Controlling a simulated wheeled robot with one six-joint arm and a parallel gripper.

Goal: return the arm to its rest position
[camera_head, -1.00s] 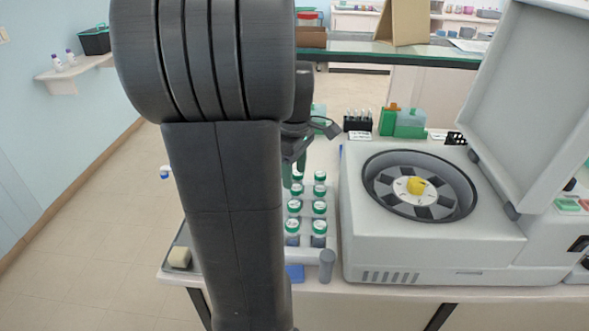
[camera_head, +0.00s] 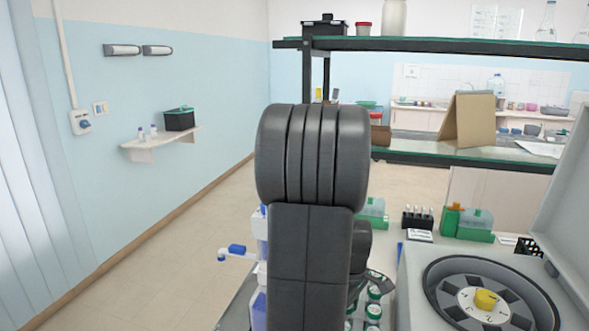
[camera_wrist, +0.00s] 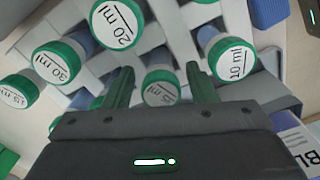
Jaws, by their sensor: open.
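In the head view my dark arm stands upright in the middle and hides much of the bench. My fingertips are hidden there. A few of the green-capped bottles (camera_head: 374,312) show just right of the arm.
A centrifuge (camera_head: 490,298) with its lid raised stands on the right. Green containers (camera_head: 468,224) and a black rack of small vials (camera_head: 417,218) sit behind it. A shelf unit (camera_head: 440,45) crosses the back. A blue-and-white dispenser (camera_head: 259,250) is close left of my arm. Open floor lies at left.

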